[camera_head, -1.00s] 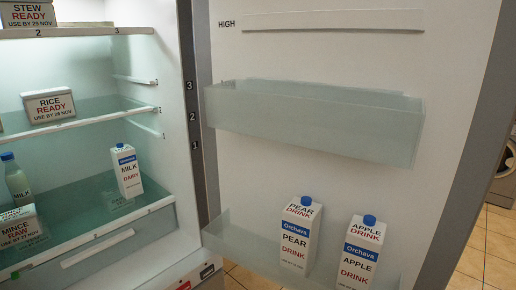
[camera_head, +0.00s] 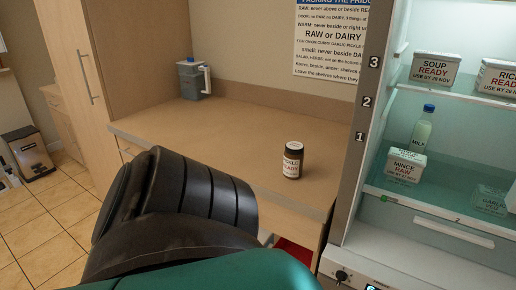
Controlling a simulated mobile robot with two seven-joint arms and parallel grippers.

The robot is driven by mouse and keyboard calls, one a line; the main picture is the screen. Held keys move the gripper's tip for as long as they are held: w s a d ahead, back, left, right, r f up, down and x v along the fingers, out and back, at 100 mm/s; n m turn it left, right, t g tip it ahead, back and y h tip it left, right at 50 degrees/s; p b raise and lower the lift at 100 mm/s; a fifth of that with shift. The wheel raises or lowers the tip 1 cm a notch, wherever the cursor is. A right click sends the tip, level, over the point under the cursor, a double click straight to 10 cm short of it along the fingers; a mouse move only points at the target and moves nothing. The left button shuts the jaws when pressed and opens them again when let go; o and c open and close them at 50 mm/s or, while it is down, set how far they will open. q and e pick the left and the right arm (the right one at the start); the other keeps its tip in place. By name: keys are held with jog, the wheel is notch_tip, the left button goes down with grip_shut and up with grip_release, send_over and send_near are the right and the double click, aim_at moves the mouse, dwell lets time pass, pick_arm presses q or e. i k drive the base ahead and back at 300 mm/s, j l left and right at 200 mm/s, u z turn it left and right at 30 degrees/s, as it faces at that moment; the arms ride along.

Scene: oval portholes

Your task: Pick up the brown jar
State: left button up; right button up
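The brown jar (camera_head: 292,161) stands upright on the wooden counter (camera_head: 215,135), towards its right end near the fridge. It has a dark lid and a pale label with "PICKLE READY" on it. A black and teal part of my own arm fills the lower middle of the view, in front of the counter and apart from the jar in the picture. Neither of my grippers shows.
A grey jug (camera_head: 189,80) with a blue top stands at the counter's back left. The open fridge on the right holds a soup box (camera_head: 435,70), a milk bottle (camera_head: 423,130) and a mince box (camera_head: 405,165). The counter around the jar is clear.

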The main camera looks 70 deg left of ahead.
aim_at(293, 156)
jog(key=u, duration=2.05)
